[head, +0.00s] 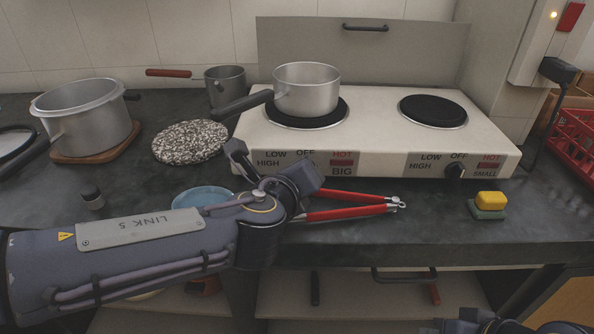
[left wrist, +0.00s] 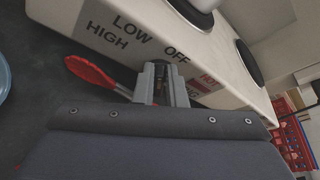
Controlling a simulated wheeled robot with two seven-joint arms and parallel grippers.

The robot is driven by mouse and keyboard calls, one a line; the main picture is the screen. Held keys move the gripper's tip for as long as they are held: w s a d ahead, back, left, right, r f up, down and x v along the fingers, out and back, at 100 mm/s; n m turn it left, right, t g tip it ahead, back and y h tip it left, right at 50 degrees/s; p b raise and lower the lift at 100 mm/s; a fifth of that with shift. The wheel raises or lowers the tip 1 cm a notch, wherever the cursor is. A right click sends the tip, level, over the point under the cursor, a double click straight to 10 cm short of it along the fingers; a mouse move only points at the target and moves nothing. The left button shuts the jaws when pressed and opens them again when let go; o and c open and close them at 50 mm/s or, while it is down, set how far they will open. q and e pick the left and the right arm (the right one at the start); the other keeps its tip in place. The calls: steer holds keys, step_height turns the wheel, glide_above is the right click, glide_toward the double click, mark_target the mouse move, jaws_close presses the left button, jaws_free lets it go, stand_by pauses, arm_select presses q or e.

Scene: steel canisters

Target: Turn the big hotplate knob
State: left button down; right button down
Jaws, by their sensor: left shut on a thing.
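The white double hotplate (head: 385,130) stands on the dark counter. Its big burner knob, between LOW/HIGH and OFF on the front panel, is hidden behind my left gripper (head: 307,177). In the left wrist view, my left gripper (left wrist: 162,85) reaches the front panel between the LOW/HIGH lettering and OFF. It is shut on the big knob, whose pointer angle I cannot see. A steel saucepan (head: 306,92) sits on the big burner, its dark handle pointing left. The small knob (head: 453,171) is free at the right.
Red-handled tongs (head: 345,212) lie just below my left gripper. Left are a blue dish (head: 203,196), a speckled round slab (head: 190,141) and a large pot (head: 86,118). A yellow-and-green block (head: 489,203) sits right. The small burner (head: 433,110) is empty.

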arm_select(q)
steer(key=shift+f, duration=0.1)
steer(key=c, duration=1.5)
jaws_free()
steer(key=shift+w, duration=0.1)
steer(key=p+v, duration=0.2)
steer(key=v, duration=0.4)
steer(key=shift+s+r, duration=0.2)
steer(key=shift+s, duration=0.1)
steer(key=shift+s+a, duration=0.15)
steer(key=shift+s, duration=0.4)
